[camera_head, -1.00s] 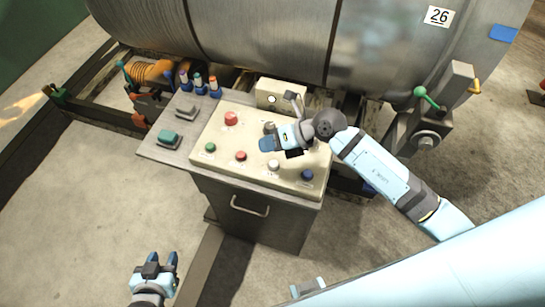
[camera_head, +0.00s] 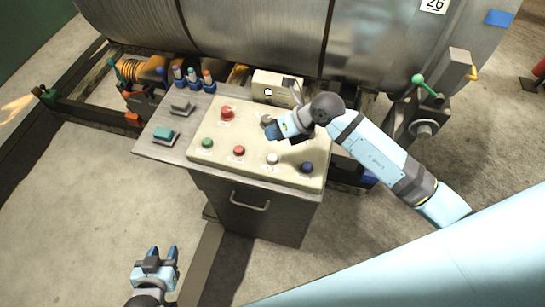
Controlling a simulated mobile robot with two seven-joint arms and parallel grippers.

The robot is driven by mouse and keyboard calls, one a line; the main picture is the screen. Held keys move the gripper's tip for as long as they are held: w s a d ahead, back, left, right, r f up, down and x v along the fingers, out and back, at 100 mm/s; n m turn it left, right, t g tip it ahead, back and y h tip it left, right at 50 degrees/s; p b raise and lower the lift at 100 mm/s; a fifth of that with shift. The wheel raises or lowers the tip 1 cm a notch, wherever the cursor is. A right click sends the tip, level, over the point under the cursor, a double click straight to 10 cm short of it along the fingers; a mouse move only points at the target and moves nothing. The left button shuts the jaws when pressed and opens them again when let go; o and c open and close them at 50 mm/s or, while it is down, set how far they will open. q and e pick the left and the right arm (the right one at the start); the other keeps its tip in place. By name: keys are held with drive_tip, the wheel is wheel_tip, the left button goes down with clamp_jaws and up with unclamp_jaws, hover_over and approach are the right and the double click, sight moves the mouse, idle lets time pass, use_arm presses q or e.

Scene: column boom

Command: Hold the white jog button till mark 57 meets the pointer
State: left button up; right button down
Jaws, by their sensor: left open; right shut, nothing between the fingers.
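The white jog button (camera_head: 272,158) is on the front part of the cream control panel (camera_head: 217,132). My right gripper (camera_head: 275,130) is shut and empty. It shows over the back right of the panel, behind the white button in the picture and apart from it. Mark 26 (camera_head: 434,4) is a white label on the big grey drum (camera_head: 262,35), partly cut by the top edge. Mark 57 is not in view, and I cannot make out a pointer. My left gripper (camera_head: 162,253) is open and empty over the floor at lower left.
The panel also has a red button (camera_head: 227,112), another red one (camera_head: 239,150), a green one (camera_head: 207,143) and a blue one (camera_head: 307,168). Several coloured bottles (camera_head: 192,77) stand behind the side shelf. A green-knobbed lever (camera_head: 418,79) stands right.

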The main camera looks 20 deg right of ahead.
drive_tip(key=b, duration=0.4)
hover_over(274, 155)
wheel_tip(274, 155, down, 6)
drive_tip(key=shift+f, duration=0.15)
drive_tip(key=shift+f+b, duration=0.3)
drive_tip(key=shift+b, duration=0.05)
drive_tip(key=shift+f, duration=0.15)
idle(0.6)
idle(0.6)
drive_tip(key=shift+f, duration=0.15)
drive_tip(key=shift+f, duration=0.25)
drive_tip(key=shift+f+b, duration=0.4)
drive_tip(key=shift+f, duration=0.15)
idle(4.5)
